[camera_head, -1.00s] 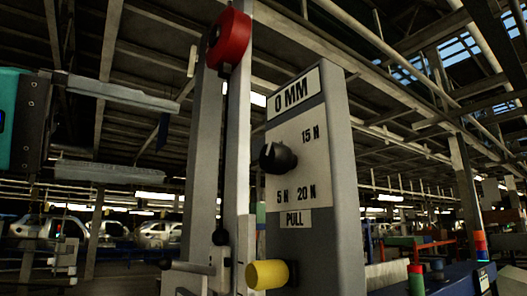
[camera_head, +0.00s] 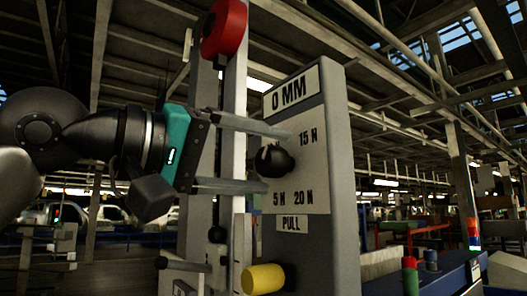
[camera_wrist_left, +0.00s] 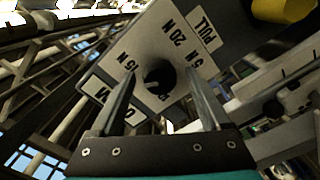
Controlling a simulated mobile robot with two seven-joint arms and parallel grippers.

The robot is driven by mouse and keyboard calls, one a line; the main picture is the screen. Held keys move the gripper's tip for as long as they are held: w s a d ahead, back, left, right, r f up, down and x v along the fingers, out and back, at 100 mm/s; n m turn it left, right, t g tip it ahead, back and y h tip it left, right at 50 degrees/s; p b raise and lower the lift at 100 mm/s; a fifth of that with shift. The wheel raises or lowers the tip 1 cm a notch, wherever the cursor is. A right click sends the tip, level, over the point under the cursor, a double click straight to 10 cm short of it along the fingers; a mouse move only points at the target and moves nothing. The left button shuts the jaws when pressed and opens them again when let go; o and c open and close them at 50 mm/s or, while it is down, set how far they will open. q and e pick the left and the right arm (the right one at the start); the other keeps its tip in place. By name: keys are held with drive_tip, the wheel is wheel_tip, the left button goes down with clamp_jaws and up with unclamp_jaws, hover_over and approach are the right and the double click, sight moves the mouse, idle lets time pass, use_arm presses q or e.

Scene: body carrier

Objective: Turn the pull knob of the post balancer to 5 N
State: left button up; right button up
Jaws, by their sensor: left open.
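The post balancer's grey box (camera_head: 342,180) stands upright in the head view, with a pale face reading 0 MM, 15 N, 5 N, 20 N and PULL. The black pull knob (camera_head: 273,160) sticks out of this face, left of 15 N and above 5 N. I cannot tell its exact setting. My left gripper (camera_head: 279,161) reaches in from the left and is open, one finger above the knob and one below. In the left wrist view, the knob (camera_wrist_left: 158,80) lies between the two spread fingers (camera_wrist_left: 159,78), with gaps on both sides. My right gripper is not in view.
A red wheel (camera_head: 225,33) sits on top of the metal post (camera_head: 235,85) close behind my left fingers. A yellow cylinder (camera_head: 263,278) juts out below the PULL label. Red and green cylinders stand on a blue bench (camera_head: 450,280) at the right.

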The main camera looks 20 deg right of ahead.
use_arm(q)
drive_tip(key=shift+w+d, duration=0.15)
drive_tip(key=shift+d, duration=0.15)
drive_tip(key=shift+c, duration=0.2)
clamp_jaws()
idle(0.3)
